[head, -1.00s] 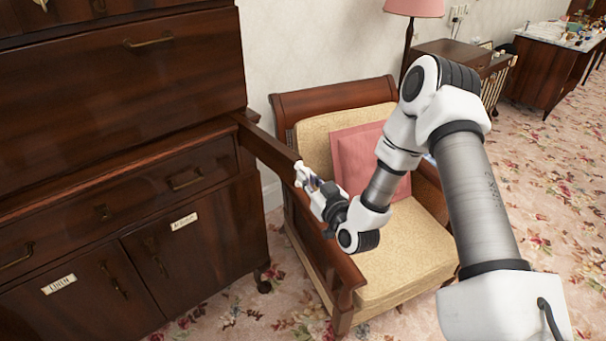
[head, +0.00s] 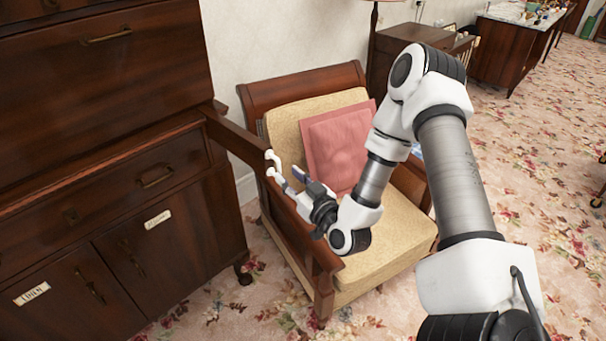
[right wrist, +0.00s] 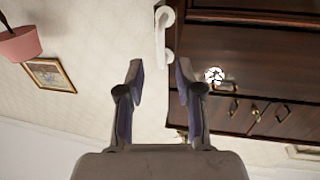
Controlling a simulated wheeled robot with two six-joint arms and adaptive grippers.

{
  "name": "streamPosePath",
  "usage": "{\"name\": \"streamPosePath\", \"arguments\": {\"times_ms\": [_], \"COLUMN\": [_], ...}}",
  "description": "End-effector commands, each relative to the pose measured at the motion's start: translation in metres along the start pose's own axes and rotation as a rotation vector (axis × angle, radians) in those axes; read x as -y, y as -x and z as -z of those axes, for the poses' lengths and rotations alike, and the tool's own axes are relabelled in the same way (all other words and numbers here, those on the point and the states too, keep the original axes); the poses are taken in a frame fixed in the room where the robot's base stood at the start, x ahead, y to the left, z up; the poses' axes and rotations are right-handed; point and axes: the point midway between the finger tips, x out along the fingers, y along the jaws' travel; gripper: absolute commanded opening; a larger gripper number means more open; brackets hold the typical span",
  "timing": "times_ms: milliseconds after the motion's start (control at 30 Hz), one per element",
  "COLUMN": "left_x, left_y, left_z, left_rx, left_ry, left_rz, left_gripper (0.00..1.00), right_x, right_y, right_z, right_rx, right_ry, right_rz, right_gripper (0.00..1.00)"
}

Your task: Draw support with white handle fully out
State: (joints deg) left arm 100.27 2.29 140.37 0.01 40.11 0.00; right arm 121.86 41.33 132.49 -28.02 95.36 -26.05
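The support (head: 237,137) is a dark wooden bar that sticks out from the front of the cabinet, past the armchair's near side. Its white handle (head: 271,160) sits at its outer end. My right gripper (head: 294,182) is open just off the handle, fingers pointing at it, and looks empty. In the right wrist view the white handle (right wrist: 162,38) lies ahead of the two spread fingers (right wrist: 160,78), apart from them. My left gripper is not in view.
The dark cabinet (head: 110,90) with drawers and labelled doors stands at left. An armchair (head: 395,240) with a pink cushion (head: 338,147) is close beneath my right arm. Carpeted floor (head: 535,150) is open at right.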

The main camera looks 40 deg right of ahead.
Motion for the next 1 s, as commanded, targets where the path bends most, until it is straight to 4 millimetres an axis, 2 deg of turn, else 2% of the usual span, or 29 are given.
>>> {"name": "streamPosePath", "arguments": {"times_ms": [100,200,300,433,867,967,1000], "left_x": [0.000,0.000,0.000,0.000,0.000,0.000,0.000], "left_y": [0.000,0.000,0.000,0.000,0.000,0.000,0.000], "left_z": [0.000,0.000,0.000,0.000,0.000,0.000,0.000], "left_rx": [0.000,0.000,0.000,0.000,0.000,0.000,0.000], "left_ry": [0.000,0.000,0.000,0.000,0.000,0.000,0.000], "left_rz": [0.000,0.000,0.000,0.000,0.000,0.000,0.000], "left_gripper": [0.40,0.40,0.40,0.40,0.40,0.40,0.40], "right_x": [-0.002,-0.002,-0.001,-0.001,-0.001,0.001,0.008], "right_y": [0.033,0.054,0.068,0.073,0.073,0.075,0.075], "right_z": [-0.001,0.000,0.000,0.000,0.000,-0.006,-0.011], "right_rx": [0.004,0.002,0.001,-0.001,-0.001,0.015,0.030], "right_ry": [-0.007,-0.006,-0.003,-0.001,0.000,0.006,0.021], "right_rz": [-0.005,-0.005,-0.003,-0.001,0.000,0.006,0.030], "right_gripper": [0.36,0.36,0.36,0.36,0.36,0.36,0.36]}}
